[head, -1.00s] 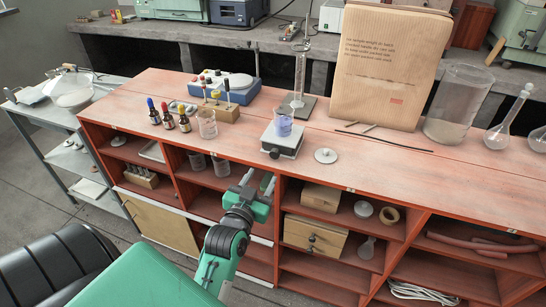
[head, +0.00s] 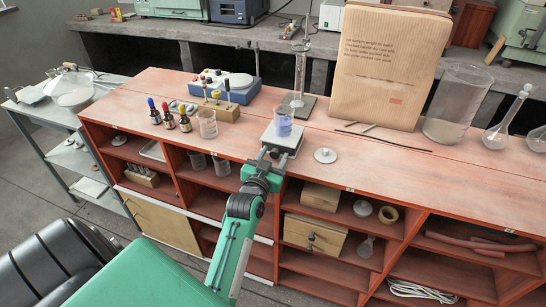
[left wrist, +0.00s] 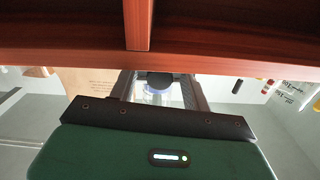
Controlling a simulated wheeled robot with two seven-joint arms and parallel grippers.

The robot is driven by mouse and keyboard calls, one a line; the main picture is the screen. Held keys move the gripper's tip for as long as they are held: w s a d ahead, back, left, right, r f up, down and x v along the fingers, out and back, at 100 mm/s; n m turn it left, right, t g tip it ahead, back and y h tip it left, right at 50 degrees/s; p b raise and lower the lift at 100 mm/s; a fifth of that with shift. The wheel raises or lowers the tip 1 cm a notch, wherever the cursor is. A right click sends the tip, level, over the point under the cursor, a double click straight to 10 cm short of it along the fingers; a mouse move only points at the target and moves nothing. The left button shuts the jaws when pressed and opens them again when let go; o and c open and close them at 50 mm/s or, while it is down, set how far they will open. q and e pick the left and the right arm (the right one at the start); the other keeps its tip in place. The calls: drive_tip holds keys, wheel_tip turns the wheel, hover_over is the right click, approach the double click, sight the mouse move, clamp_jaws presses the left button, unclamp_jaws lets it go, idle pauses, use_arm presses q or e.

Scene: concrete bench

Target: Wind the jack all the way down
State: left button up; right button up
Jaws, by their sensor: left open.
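The lab jack (head: 290,142) is a small grey-topped stand near the front edge of the red bench. A glass beaker (head: 284,121) with blue-violet liquid stands upright on it. My left gripper (head: 269,153) is open at the jack's front side and covers its knob in the head view. In the left wrist view, the dark round knob (left wrist: 160,79) shows between the two spread fingers, with the blue liquid close behind it. I cannot tell whether a finger touches the knob. My right gripper is not in view.
A metal disc (head: 325,155) lies on the red bench (head: 365,165) right of the jack. Another beaker (head: 208,124) and dropper bottles (head: 169,120) stand to the left. A cylinder (head: 299,80) and a paper bag (head: 385,65) stand behind. Shelf compartments open below the front edge.

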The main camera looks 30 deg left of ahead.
use_arm(q)
drive_tip(key=c, duration=1)
drive_tip(key=n+p, duration=0.3)
drive_tip(key=shift+r, duration=0.15)
drive_tip(key=shift+n+p, duration=0.35)
drive_tip(key=shift+n, duration=0.05)
drive_tip(key=shift+f, duration=0.2)
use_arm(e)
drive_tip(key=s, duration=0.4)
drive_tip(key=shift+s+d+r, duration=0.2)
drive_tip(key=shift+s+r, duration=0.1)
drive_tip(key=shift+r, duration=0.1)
use_arm(q)
drive_tip(key=o, duration=1)
